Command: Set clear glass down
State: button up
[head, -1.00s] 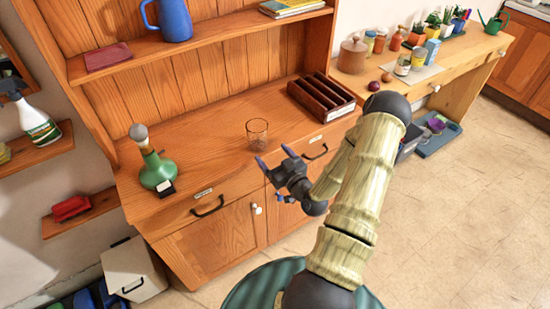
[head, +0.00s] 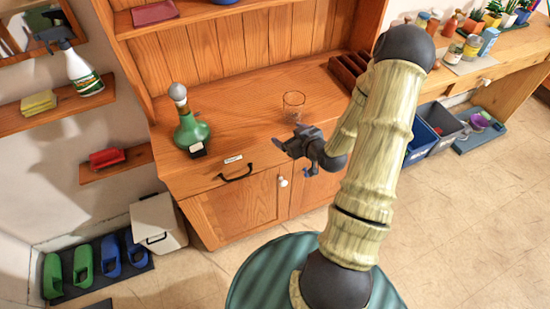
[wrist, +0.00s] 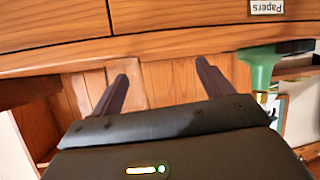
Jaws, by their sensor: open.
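My gripper (head: 287,137) is just in front of and below the glass in the head view, by the worktop's front edge. It looks apart from the glass, though the exact gap is hard to tell. In the wrist view my gripper (wrist: 162,72) has its two fingers wide apart with nothing between them. The glass does not show in the wrist view.
A green bottle (head: 190,130) with a grey stopper stands left of the glass, a small dark-and-white card at its foot. A dark slotted rack (head: 345,72) is to the right, partly behind my arm. Worktop between bottle and glass is clear. Drawer handles (head: 236,173) jut out in front.

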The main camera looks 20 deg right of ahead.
jog(key=s+a+r+m+g+h, duration=0.1)
jog(key=s+a+r+g, duration=0.4)
jog(key=s, duration=0.3)
jog(key=s+a+r+m+g+h, duration=0.1)
jog(key=s+a+r+m+g, duration=0.1)
jog(key=s+a+r+g, duration=0.3)
jog(key=s+a+r, duration=0.2)
jog(key=s+r, duration=0.1)
jog(key=s, duration=0.1)
jog(key=shift+a, duration=0.3)
